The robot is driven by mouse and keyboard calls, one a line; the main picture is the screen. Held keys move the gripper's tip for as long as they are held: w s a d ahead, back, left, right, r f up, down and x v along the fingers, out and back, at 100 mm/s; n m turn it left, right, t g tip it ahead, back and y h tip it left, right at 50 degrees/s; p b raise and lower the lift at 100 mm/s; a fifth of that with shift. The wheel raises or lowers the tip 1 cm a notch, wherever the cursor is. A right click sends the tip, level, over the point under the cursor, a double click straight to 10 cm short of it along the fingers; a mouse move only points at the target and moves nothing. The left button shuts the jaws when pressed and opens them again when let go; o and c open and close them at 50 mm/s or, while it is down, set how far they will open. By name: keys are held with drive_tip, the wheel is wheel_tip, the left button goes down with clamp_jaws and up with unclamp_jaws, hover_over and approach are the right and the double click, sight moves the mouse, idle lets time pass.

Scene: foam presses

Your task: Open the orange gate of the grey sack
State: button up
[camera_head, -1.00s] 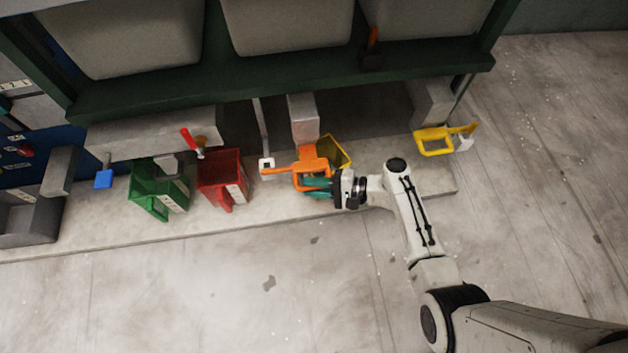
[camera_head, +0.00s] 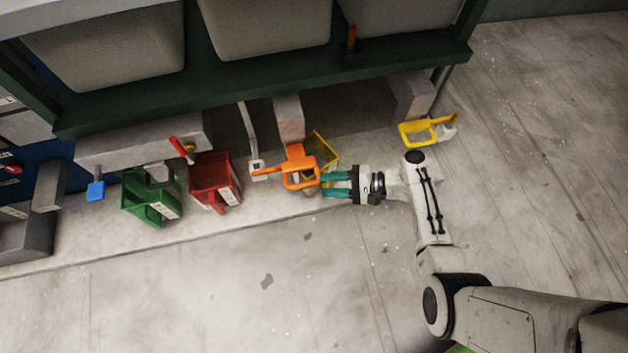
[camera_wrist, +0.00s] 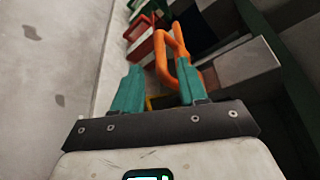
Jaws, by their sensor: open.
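The orange gate handle (camera_head: 300,168) is a loop with a bar reaching left to a pale bracket (camera_head: 257,168), below the grey sacks' frame. A grey sack (camera_head: 265,35) hangs above it. My gripper (camera_head: 323,185), with teal fingers, is open just right of the orange loop and appears empty. In the wrist view the orange loop (camera_wrist: 165,62) shows ahead, between and beyond the fingertips (camera_wrist: 160,66); its near end is partly hidden by the right finger. I cannot tell whether a finger touches it.
A yellow bin (camera_head: 322,148) stands behind the orange handle. A red bin (camera_head: 214,182) and a green bin (camera_head: 150,198) stand to the left. The floor in front (camera_head: 250,290) is clear.

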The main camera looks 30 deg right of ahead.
drive_tip(key=v, duration=0.3)
drive_tip(key=shift+s+d, duration=0.15)
idle(0.5)
drive_tip(key=s+a+f+n+g+h, duration=0.1)
drive_tip(key=s+a+n+g+h, duration=0.3)
drive_tip(key=s+n+g, duration=0.5)
drive_tip(key=s+d+r+n+h, duration=0.45)
drive_tip(key=s+r+h, duration=0.5)
drive_tip(key=r, duration=0.25)
wheel_tip(320, 180, up, 32)
drive_tip(key=p, duration=3.2)
drive_tip(key=shift+d+t+y, duration=0.2)
drive_tip(key=shift+t+y, duration=0.1)
drive_tip(key=shift+y, duration=0.15)
